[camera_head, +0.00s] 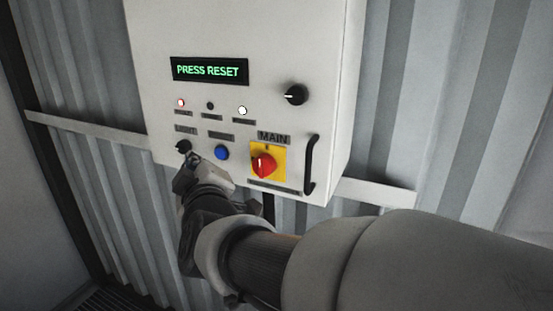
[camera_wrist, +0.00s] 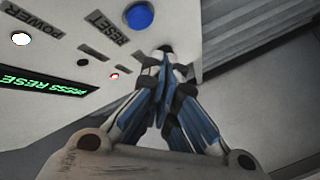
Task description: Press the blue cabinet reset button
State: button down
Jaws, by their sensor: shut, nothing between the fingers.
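The blue reset button (camera_head: 222,153) is on the lower front of the white cabinet (camera_head: 240,30), between a black knob and the red main switch. In the wrist view the blue button (camera_wrist: 139,15) is at the top, beside the RESET label. My gripper (camera_head: 192,157) is shut and empty, just left of the button in the head view. In the wrist view my gripper (camera_wrist: 168,62) has its closed fingertips below and right of the button, apart from it. The button face is fully visible. I cannot tell how far the tips are from the panel.
A black knob (camera_head: 183,146) is close to my fingertips. The red rotary switch (camera_head: 263,165) on a yellow plate and a black handle (camera_head: 311,164) are to the right. The display (camera_head: 209,71) reads PRESS RESET. A red lamp (camera_head: 181,103) and a white lamp (camera_head: 242,110) are lit.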

aim_at(220, 153)
jog(key=shift+w+d+r+b, duration=0.1)
jog(key=shift+w+d+b, duration=0.15)
jog(key=shift+w, duration=0.4)
jog(key=shift+w+d+b, duration=0.1)
jog(key=shift+w+d, duration=0.2)
jog(key=shift+w, duration=0.35)
dwell(0.5)
jog(key=shift+w+d, duration=0.15)
jog(key=shift+w, duration=0.2)
jog(key=shift+w+d+b, duration=0.2)
jog(key=shift+w+b, duration=0.2)
jog(key=shift+w, duration=0.05)
dwell(0.6)
jog(key=shift+s+a, duration=0.1)
jog(key=shift+s, duration=0.05)
dwell(0.3)
jog(key=shift+s+a+p, duration=0.25)
jog(key=shift+s+p, duration=0.35)
jog(key=shift+s, duration=0.1)
